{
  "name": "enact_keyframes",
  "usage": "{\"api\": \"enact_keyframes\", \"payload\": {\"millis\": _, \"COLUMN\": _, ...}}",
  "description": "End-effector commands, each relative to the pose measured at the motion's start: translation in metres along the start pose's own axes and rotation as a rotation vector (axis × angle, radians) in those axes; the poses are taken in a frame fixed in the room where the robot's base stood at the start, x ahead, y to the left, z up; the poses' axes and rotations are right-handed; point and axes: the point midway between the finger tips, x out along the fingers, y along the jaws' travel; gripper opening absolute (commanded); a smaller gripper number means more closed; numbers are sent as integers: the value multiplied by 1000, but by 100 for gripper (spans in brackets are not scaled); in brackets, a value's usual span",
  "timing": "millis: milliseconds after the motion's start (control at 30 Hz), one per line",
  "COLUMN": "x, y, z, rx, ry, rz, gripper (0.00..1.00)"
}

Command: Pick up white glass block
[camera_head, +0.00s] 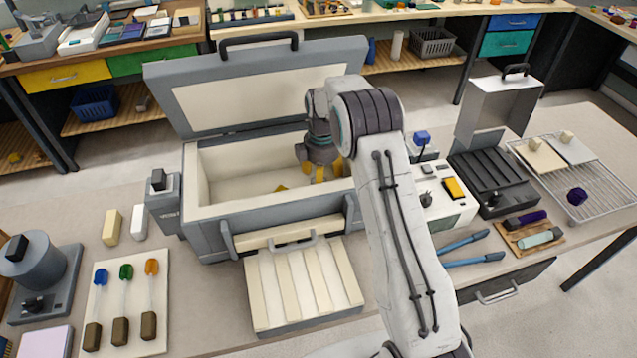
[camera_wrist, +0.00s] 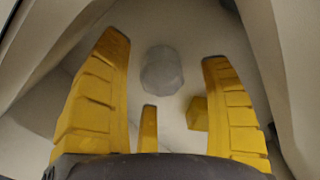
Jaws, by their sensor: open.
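The white glass block (camera_wrist: 162,70) is a pale grey-white faceted piece on the light floor of the open kiln-like box (camera_head: 222,180). In the wrist view it lies between my yellow fingers, near the fingertips, with space on both sides. I cannot make it out in the head view. My gripper (camera_head: 322,172) is inside the box toward its right end, fingers pointing down, open and empty. A small yellow block (camera_wrist: 197,113) sits beside the right finger in the wrist view; a yellow piece (camera_head: 281,188) also shows on the box floor in the head view.
The box walls surround my gripper, and its raised lid (camera_head: 260,85) stands behind. A slatted cream panel (camera_head: 304,282) lies in front. A white device (camera_head: 446,203) stands right of the box. Rods on a white board (camera_head: 122,300) lie front left.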

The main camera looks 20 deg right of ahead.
Motion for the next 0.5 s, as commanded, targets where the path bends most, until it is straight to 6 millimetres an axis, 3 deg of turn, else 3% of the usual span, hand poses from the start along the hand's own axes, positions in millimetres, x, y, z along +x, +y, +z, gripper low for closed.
{"api": "enact_keyframes", "payload": {"millis": 233, "x": 22, "y": -1, "z": 0, "rx": 1, "ry": -1, "rz": -1, "gripper": 72}}
{"api": "enact_keyframes", "payload": {"millis": 500, "x": 25, "y": 0, "z": 0, "rx": 1, "ry": 0, "rz": 0, "gripper": 72}}
